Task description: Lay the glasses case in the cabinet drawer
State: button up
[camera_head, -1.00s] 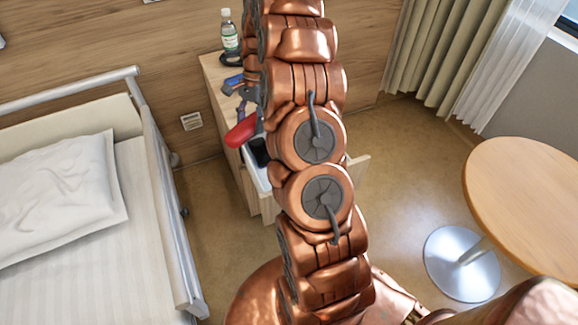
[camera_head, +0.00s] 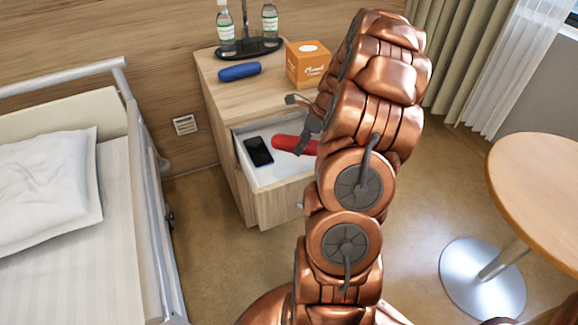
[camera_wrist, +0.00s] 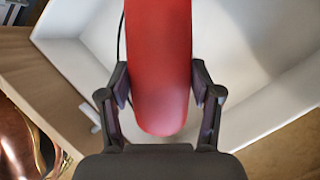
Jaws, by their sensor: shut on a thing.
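The red glasses case (camera_head: 290,144) is long and rounded. It is at the open cabinet drawer (camera_head: 240,150), over the right part of its white inside. In the wrist view the red case (camera_wrist: 158,70) runs lengthwise between the fingers of my gripper (camera_wrist: 160,86), which is shut on it. In the head view my gripper (camera_head: 308,137) is partly hidden behind my arm. The white drawer inside (camera_wrist: 245,60) surrounds the case in the wrist view. I cannot tell whether the case touches the drawer floor.
A black phone (camera_head: 258,151) lies in the drawer's left part. On the cabinet top (camera_head: 222,92) are a blue case (camera_head: 239,71), an orange box (camera_head: 308,65) and two bottles on a dark tray (camera_head: 262,50). The bed (camera_head: 80,250) is left, a round table (camera_head: 540,190) right.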

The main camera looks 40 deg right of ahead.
jog(key=shift+s+d+f+m+b, duration=0.35)
jog(key=shift+d+f+m, duration=0.1)
jog(key=shift+f, duration=0.35)
jog(key=b, duration=0.2)
send_near(305, 167)
jog(key=shift+w+a+f, duration=0.15)
jog(key=shift+a+f, duration=1.25)
jog(key=shift+f, duration=0.05)
jog(key=shift+w+a+f, duration=0.15)
jog(key=shift+a+f, duration=1.2)
jog(key=shift+f, duration=0.05)
jog(key=shift+p, duration=0.35)
jog(key=o, duration=1.2)
jog(key=shift+f, duration=0.1)
